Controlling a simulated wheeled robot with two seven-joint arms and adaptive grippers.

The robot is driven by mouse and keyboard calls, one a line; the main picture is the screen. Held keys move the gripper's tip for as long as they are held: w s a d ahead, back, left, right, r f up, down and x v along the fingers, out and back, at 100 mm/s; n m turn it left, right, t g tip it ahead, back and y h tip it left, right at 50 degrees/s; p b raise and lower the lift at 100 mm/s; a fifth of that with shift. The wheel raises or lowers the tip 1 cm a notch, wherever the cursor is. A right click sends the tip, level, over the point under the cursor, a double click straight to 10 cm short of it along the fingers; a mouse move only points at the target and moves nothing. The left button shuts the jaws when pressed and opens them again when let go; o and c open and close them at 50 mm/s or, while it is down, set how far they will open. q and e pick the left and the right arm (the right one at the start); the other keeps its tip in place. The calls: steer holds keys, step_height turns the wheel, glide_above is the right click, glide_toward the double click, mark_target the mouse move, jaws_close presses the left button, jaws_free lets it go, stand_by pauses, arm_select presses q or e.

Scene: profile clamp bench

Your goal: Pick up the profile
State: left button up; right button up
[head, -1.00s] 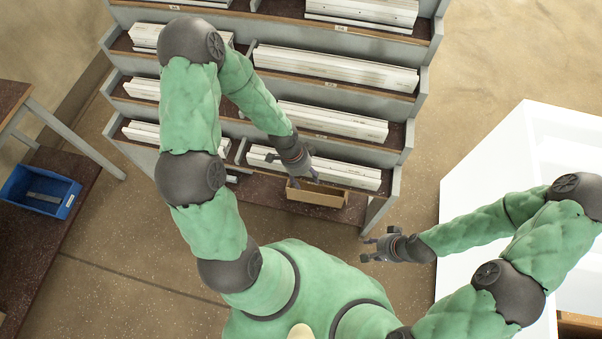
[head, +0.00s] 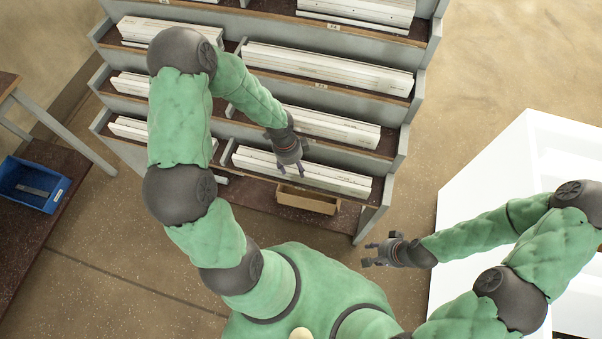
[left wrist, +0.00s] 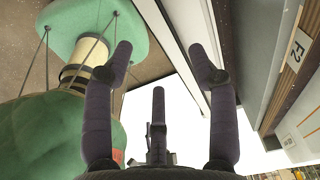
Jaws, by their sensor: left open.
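White profiles (head: 335,180) lie lengthwise on the lowest shelf row in the head view. More sit in the rows above, such as these profiles (head: 335,127). My left gripper (head: 290,174) is open and empty, over the left-middle part of the lowest row. In the left wrist view, its spread fingers (left wrist: 163,60) have a long white profile (left wrist: 172,30) showing beyond and between them; contact cannot be told. My right gripper (head: 367,254) is at the lower right, away from the rack, with its fingers apart and nothing between them.
The stepped grey rack (head: 398,155) has dividers and labelled edges. A cardboard box (head: 308,200) sits low under the bottom row. A blue bin (head: 32,186) stands at the left, and a white cabinet (head: 480,185) at the right. Floor is clear between rack and cabinet.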

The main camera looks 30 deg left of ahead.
mark_target(320, 176)
arm_select(q)
steer(key=f+b, duration=0.1)
steer(key=d+f+b, duration=0.1)
steer(key=f, duration=0.1)
steer(key=f+b, duration=0.1)
steer(key=shift+w+d+f, duration=0.2)
steer(key=shift+w+f, duration=0.15)
steer(key=shift+w, duration=0.05)
steer(key=shift+r, duration=0.1)
jaws_close()
